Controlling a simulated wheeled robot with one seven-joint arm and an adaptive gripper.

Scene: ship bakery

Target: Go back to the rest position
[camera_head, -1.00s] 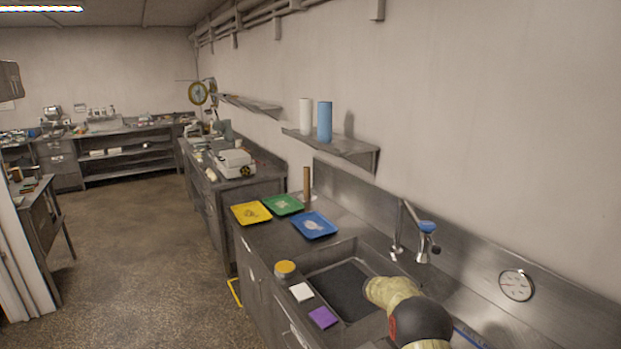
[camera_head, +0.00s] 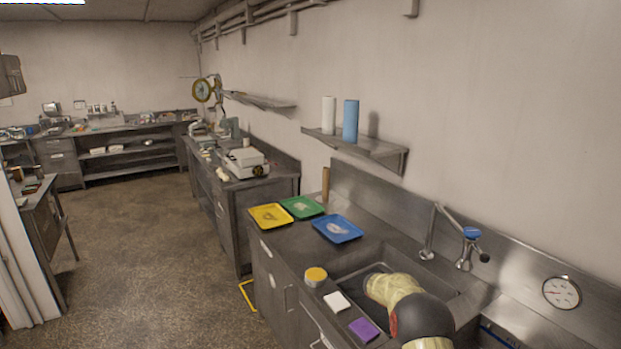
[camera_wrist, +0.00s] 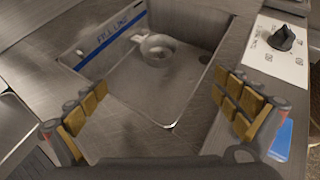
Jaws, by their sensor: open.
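My gripper (camera_wrist: 162,105) shows in the wrist view with its two padded fingers wide apart and nothing between them. It is above a steel counter and a sink basin (camera_wrist: 175,85). A small round metal piece (camera_wrist: 157,48) lies in that basin, and a blue strip with lettering (camera_wrist: 110,40) runs along its far wall. In the head view my arm reaches over the sink (camera_head: 440,290) at the lower right. The gripper itself cannot be made out there.
Yellow (camera_head: 270,216), green (camera_head: 302,207) and blue (camera_head: 338,229) trays lie on the counter. A faucet (camera_head: 430,235) stands behind. The floor (camera_head: 150,240) at left is open.

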